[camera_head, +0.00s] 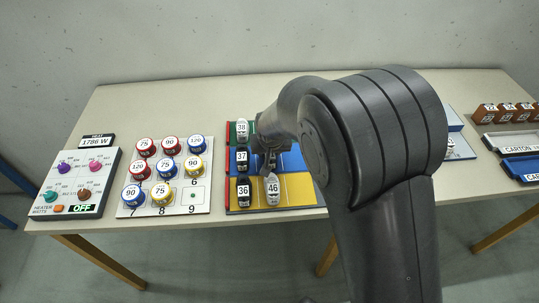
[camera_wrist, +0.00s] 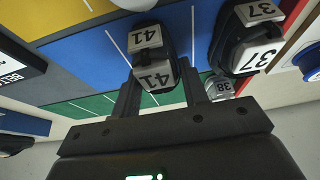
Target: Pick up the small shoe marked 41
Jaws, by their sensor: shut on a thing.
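The small shoe marked 41 (camera_wrist: 152,62) is black with white number panels at both ends. It shows in the wrist view between the two fingers of my gripper (camera_wrist: 158,82), over the blue strip (camera_wrist: 95,58) of the board. My gripper is shut on it. In the head view my gripper (camera_head: 268,158) is over the middle of the coloured board, and my arm mostly hides the shoe. I cannot tell whether the shoe touches the board.
The shoe marked 37 (camera_head: 242,158) stands close beside the held shoe. Shoes 38 (camera_head: 242,130), 36 (camera_head: 243,191) and 46 (camera_head: 272,188) stand nearby. A panel of numbered knobs (camera_head: 205,203) lies left; trays (camera_head: 520,168) lie right.

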